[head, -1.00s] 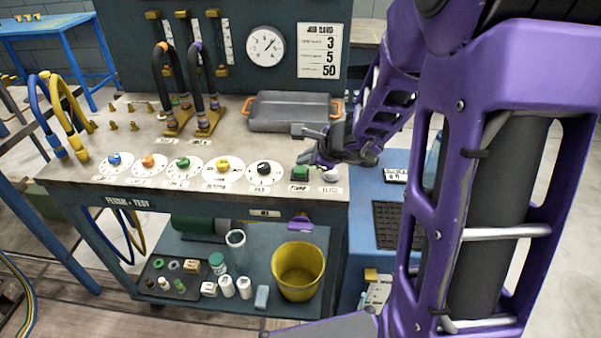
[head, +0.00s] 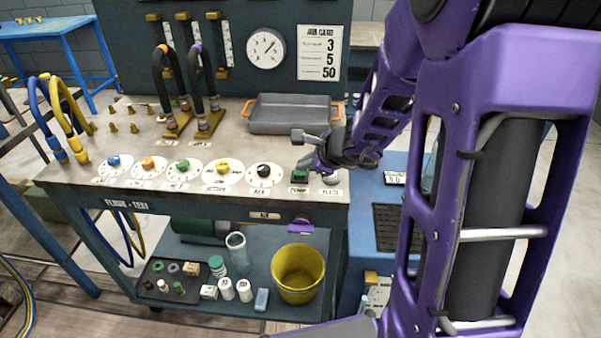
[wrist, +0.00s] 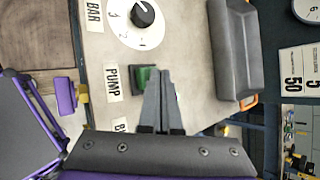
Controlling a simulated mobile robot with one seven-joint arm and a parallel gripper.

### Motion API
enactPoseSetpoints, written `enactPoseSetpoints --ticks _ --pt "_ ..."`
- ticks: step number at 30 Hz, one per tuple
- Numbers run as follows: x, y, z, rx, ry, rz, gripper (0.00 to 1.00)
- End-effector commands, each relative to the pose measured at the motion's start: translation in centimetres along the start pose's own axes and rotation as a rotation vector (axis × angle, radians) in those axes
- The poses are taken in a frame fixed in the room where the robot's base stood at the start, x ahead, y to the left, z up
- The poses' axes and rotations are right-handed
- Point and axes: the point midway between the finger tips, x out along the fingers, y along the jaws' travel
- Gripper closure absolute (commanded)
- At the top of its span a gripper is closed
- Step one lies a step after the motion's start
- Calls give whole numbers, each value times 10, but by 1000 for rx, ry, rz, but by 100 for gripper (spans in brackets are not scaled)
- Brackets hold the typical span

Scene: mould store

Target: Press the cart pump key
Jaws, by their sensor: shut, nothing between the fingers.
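The green pump key (head: 299,175) sits in a dark square frame near the bench's front right, above a label reading PUMP. In the wrist view the key (wrist: 142,75) is partly covered by my fingers. My gripper (head: 304,163) is shut and empty, just behind the key in the head view. In the wrist view its fingertips (wrist: 159,71) lie together over the key's right side. I cannot tell whether they touch it. The key's pressed state is unclear.
A black-knobbed dial (head: 263,171) is left of the key, and a pale round button (head: 331,178) is to its right. A grey tray (head: 291,113) with orange handles lies behind. Colored dials line the front edge, and hoses (head: 208,75) stand at the back.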

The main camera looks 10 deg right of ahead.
Motion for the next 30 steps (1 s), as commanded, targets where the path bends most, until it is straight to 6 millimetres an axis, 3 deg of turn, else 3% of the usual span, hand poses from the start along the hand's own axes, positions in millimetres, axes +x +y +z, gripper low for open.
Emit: enactPoseSetpoints --ticks 30 --pt "-11 -8 8 0 0 0 100"
